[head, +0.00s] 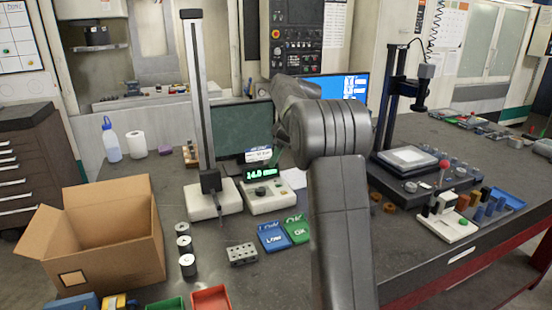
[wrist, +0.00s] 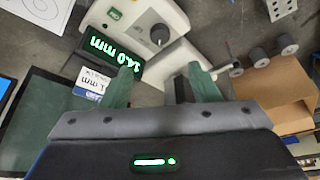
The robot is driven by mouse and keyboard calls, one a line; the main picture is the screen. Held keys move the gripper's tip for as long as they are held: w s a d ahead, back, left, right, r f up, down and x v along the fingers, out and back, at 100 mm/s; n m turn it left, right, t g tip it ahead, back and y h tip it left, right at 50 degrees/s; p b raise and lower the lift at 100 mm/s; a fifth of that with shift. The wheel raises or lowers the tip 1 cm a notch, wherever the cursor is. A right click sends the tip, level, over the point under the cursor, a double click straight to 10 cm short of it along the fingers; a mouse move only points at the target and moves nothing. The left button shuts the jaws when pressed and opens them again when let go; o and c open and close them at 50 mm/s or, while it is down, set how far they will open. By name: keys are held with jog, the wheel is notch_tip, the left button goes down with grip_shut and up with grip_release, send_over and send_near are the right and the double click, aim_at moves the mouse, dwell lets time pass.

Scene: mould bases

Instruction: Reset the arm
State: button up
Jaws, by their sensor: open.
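My gripper (wrist: 160,85) shows in the wrist view with its two green fingertips apart and nothing held between them. It hangs over the bench by the gauge's display unit (wrist: 152,25), whose green digits read 14.0 mm. In the head view my arm stands in the middle, bent over the bench, and hides most of the gripper. The display unit (head: 268,196) is just left of my arm there. The height gauge (head: 197,110) stands left of it, with its tall column upright.
A cardboard box (head: 107,235) stands open at the left. Several metal cylinders (head: 183,229) and a holed block (head: 241,254) lie on the bench. Blue LOW (head: 272,238) and green OK (head: 296,229) mats lie left of my arm. A second column instrument (head: 386,100) stands at the right.

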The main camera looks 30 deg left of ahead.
aim_at(261, 189)
jog(key=shift+f, duration=0.1)
jog(key=p+x, duration=0.1)
jog(key=x, duration=1.2)
jog(key=shift+a+f+p, duration=0.15)
jog(key=shift+f+p, duration=0.2)
jog(key=shift+p, duration=0.05)
jog(key=shift+r, duration=0.1)
